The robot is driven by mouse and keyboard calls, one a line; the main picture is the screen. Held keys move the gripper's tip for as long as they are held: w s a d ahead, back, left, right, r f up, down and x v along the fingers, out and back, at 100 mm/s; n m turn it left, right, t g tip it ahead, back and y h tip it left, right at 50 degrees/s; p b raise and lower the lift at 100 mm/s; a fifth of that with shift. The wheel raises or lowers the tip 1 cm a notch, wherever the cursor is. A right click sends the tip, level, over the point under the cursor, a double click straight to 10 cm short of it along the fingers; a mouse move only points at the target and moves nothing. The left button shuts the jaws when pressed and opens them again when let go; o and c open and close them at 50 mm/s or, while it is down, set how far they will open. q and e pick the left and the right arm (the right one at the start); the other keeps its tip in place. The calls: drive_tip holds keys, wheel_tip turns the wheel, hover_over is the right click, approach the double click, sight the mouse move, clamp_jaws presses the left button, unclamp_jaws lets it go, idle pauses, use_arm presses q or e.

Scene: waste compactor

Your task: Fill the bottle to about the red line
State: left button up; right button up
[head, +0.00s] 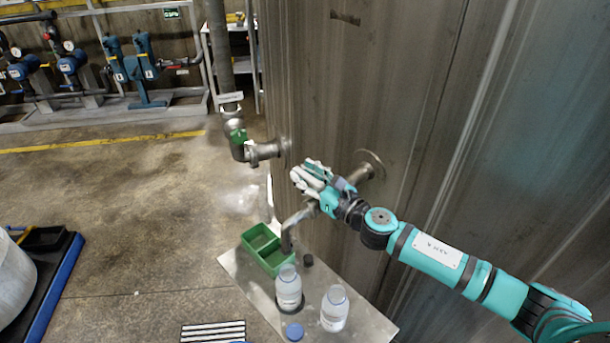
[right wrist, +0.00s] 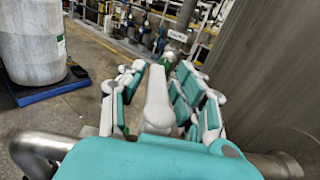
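A clear bottle (head: 288,291) with a pale label stands upright on the metal shelf (head: 245,280), just below the bent spout (head: 287,238) in the head view. A second similar bottle (head: 333,312) stands to its right. I cannot make out a red line or the liquid level in either. A pipe (head: 362,172) runs from the tank wall to the spout. My right gripper (head: 305,175) is over this pipe, its fingers extended and apart, with nothing seen between them in the right wrist view (right wrist: 160,95). Any valve handle there is hidden. My left gripper is out of view.
A green tray (head: 277,269) sits at the shelf's back left, beside a small black cap (head: 307,260). A blue cap (head: 294,331) lies near the front. The tank wall (head: 400,90) bounds the right side. Open floor (head: 130,220) lies to the left.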

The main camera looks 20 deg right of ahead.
drive_tip(key=shift+o, duration=0.4)
drive_tip(key=shift+s, duration=0.15)
drive_tip(key=shift+s+f, duration=0.1)
drive_tip(key=shift+s, duration=0.15)
drive_tip(key=v, duration=1.1)
drive_tip(key=shift+s+d, duration=0.15)
idle(0.4)
